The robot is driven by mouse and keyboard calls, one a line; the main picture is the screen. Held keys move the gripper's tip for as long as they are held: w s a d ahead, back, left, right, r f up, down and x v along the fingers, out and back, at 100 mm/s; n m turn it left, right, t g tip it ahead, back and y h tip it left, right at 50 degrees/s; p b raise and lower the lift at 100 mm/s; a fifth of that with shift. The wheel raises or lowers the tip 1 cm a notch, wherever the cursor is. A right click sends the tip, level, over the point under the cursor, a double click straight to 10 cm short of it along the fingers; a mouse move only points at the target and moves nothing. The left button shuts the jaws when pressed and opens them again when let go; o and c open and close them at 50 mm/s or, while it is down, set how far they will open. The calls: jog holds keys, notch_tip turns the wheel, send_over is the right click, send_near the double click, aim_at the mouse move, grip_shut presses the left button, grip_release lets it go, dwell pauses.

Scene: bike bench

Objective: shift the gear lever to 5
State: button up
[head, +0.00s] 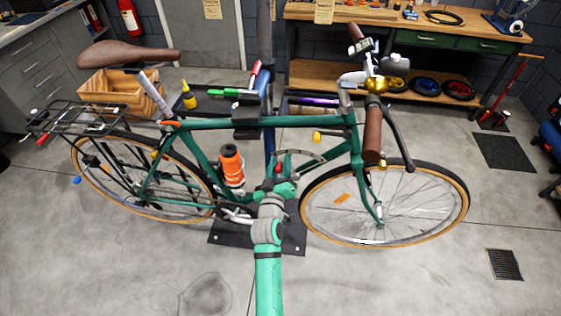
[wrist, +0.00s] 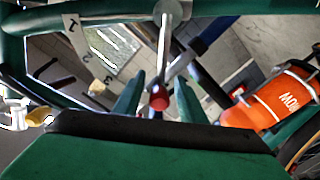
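The gear lever (wrist: 163,60) is a silver rod with a red tip, hanging from a round pivot on the green frame in the wrist view. A pale number plate (wrist: 76,38) curves beside it on the left. I can read 1, 2 and what looks like 3; no 5 is readable. My gripper (wrist: 158,98) is open, its two green fingers apart on either side of the red tip. I cannot tell whether either finger touches it. In the head view my gripper (head: 287,184) is at the bike's lower middle, and the lever is not clearly visible there.
The green bicycle (head: 270,123) stands in a repair stand on a dark mat (head: 228,238). An orange bottle (head: 231,165) sits in the frame, close right of my fingers in the wrist view (wrist: 265,112). A workbench (head: 440,35) stands behind. The front floor is clear.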

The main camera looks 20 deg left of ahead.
jog(key=v, duration=1)
jog(key=shift+s, duration=0.3)
jog(key=shift+d, duration=0.1)
jog(key=s+d+f+m+g+h, duration=0.1)
jog(key=s+d+f+m, duration=0.1)
jog(key=s+d+f, duration=0.35)
jog(key=s+d+f+m+h, duration=0.1)
jog(key=s+d+f+m, duration=0.1)
jog(key=s+d, duration=0.7)
jog(key=s+d+r+m+h, duration=0.1)
jog(key=s+d+r+m, duration=0.1)
jog(key=s, duration=0.8)
jog(key=s+d+r+m+g+h, duration=0.1)
jog(key=s+d+m, duration=0.3)
jog(key=s, duration=0.6)
jog(key=shift+d+r+h, duration=0.45)
jog(key=shift+d+h, duration=0.05)
jog(key=shift+d, duration=0.55)
